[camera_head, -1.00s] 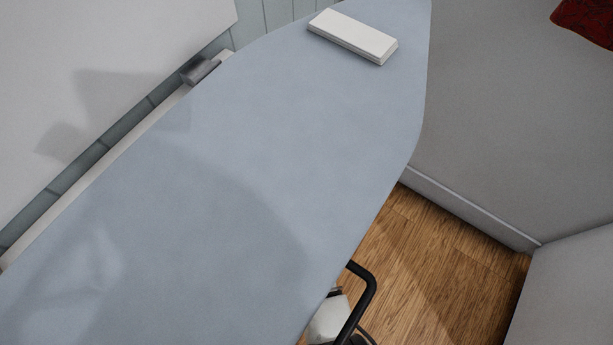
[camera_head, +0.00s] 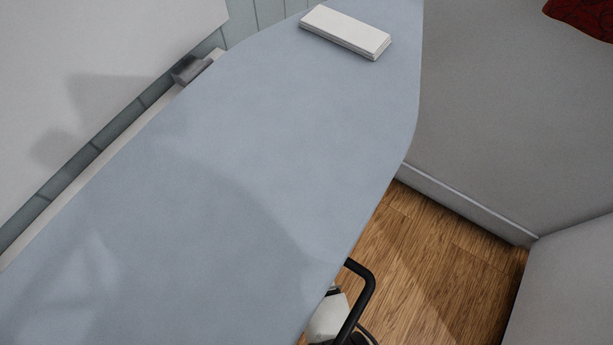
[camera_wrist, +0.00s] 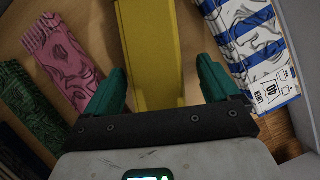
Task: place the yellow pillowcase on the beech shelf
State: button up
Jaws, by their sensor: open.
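In the wrist view, a long flat yellow thing (camera_wrist: 150,45), which looks like the folded yellow pillowcase, lies on or just above a light wooden surface (camera_wrist: 200,38). My gripper (camera_wrist: 162,72) has two green fingers spread apart, one on each side of the yellow thing's near end. I cannot tell whether the wooden surface is the beech shelf. The head view shows neither my gripper nor the yellow thing.
The head view shows a blue-grey ironing board (camera_head: 250,140) with a white block (camera_head: 345,32), and bare wooden floor (camera_head: 430,255).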

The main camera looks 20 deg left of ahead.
jog(key=p+v, duration=0.1)
jog(key=v, duration=0.2)
jog(key=shift+r, duration=0.2)
jog(key=s+d+p, duration=0.3)
jog(key=s+d, duration=0.3)
jog(key=d, duration=0.4)
jog(key=shift+d+f, duration=0.15)
jog(key=shift+d, duration=0.05)
jog(key=s+d+r+n+h, duration=0.15)
jog(key=d+n, duration=0.35)
jog(key=d, duration=0.5)
jog(key=s+d+r+n+h, duration=0.1)
jog(key=s+d+n, duration=0.1)
jog(key=d+n, duration=0.6)
jog(key=s+d+r+n+h, duration=0.1)
jog(key=s+d+r+n, duration=0.1)
jog(key=s+d+n, duration=0.3)
jog(key=s+d+r+n+g, duration=0.1)
jog(key=s+d+r+n, duration=0.2)
jog(key=s+d, duration=0.6)
jog(key=n, duration=0.2)
jog(key=shift+s+d+r+n+h, duration=0.25)
jog(key=shift+s+d+n+h, duration=0.1)
jog(key=shift+d+n, duration=0.05)
